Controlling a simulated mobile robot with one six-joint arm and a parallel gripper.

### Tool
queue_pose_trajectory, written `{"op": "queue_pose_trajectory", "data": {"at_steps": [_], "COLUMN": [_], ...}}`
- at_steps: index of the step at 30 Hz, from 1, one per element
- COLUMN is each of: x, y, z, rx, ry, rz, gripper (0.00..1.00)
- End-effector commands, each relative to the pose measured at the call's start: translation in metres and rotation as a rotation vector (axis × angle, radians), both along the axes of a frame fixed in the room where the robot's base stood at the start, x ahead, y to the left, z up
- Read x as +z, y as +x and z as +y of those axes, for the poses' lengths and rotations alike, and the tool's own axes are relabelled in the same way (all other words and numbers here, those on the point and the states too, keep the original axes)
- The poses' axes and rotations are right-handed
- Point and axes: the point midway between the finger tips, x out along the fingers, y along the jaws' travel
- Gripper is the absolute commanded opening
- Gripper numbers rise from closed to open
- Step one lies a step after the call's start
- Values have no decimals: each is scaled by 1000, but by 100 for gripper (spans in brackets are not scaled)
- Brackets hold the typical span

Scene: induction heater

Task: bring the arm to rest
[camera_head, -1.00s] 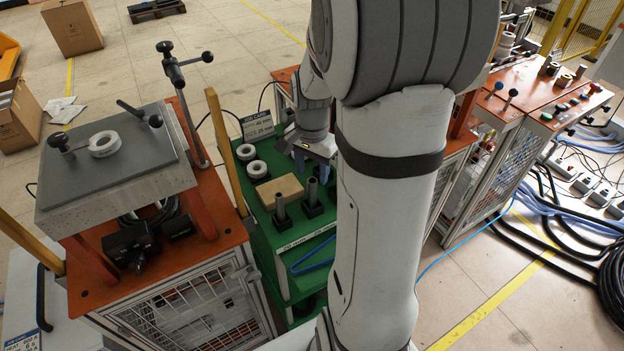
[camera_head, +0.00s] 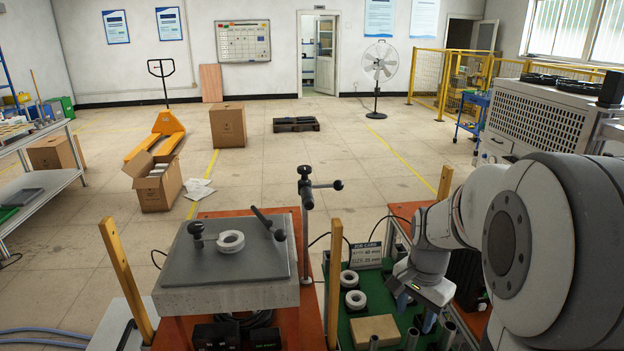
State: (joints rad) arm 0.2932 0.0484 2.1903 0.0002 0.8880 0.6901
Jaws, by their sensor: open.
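My arm (camera_head: 545,245) comes in from the right side and reaches over the green table (camera_head: 337,315). My gripper (camera_head: 416,311) hangs over the right part of that table, its blue-grey fingers pointing down. It is open, and I see nothing between the fingers. It is to the right of the two white rings (camera_head: 349,278) and just above and right of a tan block (camera_head: 375,331). Its height above the table is hard to tell. Part of the arm is cut off by the right edge.
A grey slab (camera_head: 190,300) on an orange-topped stand bears a white ring (camera_head: 230,242) and black-knobbed clamps. Dark metal posts (camera_head: 411,338) stand below the gripper. A job card (camera_head: 365,255) stands behind the rings. Open floor lies beyond, with cartons (camera_head: 228,125) and a pallet (camera_head: 296,124).

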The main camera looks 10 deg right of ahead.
Motion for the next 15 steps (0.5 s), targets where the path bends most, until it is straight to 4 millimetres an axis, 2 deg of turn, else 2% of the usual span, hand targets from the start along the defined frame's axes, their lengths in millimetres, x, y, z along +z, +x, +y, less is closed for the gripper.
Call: {"op": "queue_pose_trajectory", "data": {"at_steps": [6,10,15], "x": [35,48,54], "y": [-40,-71,-102], "z": [51,78,100], "rx": [375,629,870], "ry": [-36,-66,-102], "rz": [-85,-134,-180], "gripper": [47,47,47]}}
